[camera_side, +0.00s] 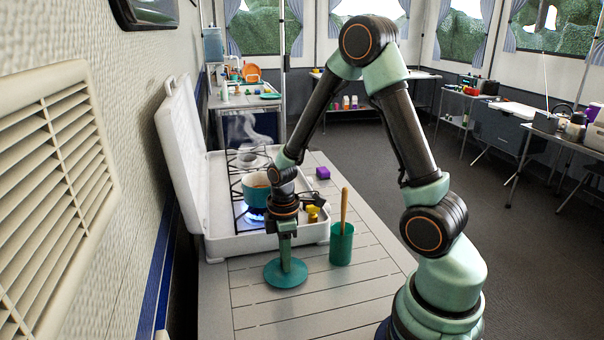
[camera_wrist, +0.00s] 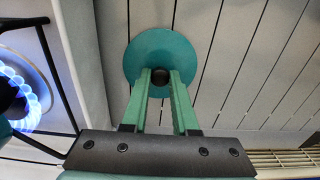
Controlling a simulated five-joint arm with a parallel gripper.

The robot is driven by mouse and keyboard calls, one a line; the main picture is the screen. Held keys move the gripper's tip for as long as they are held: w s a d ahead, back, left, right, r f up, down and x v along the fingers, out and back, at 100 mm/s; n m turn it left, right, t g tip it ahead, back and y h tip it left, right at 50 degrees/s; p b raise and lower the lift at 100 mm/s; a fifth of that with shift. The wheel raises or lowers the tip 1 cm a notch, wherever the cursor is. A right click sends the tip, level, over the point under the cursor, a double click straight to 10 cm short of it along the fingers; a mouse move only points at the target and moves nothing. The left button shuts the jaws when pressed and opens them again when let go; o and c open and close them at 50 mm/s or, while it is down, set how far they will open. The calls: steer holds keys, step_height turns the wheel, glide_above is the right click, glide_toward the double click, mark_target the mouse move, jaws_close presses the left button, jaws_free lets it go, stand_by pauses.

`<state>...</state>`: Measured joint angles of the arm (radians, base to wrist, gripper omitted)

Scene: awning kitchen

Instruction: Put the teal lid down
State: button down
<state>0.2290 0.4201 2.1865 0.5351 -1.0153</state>
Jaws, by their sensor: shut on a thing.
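A teal pot (camera_side: 258,192) stands uncovered on the lit burner.
The white stove (camera_side: 270,243) has its cover raised at the left. A teal cup with a wooden handle (camera_side: 341,246) stands close to the right of the lid. A purple block (camera_side: 322,173) and yellow item (camera_side: 312,214) lie farther back. The table's front (camera_side: 300,317) is clear.

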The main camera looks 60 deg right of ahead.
steer(key=shift+f, duration=0.1)
steer(key=c, duration=0.7)
jaws_free()
step_height(320, 180, up, 12)
steer(key=shift+s+a+r+m+t, duration=0.9)
steer(key=shift+a+r+m, duration=0.5)
steer(key=shift+r, duration=0.35)
steer(key=shift+s+a+r+m+t, duration=0.7)
steer(key=shift+a+r+m+t, duration=0.4)
steer(key=shift+r+m, duration=0.6)
steer(key=shift+s+a+r+m+t, duration=0.8)
steer(key=shift+a+r+m, duration=0.6)
steer(key=shift+r, duration=0.4)
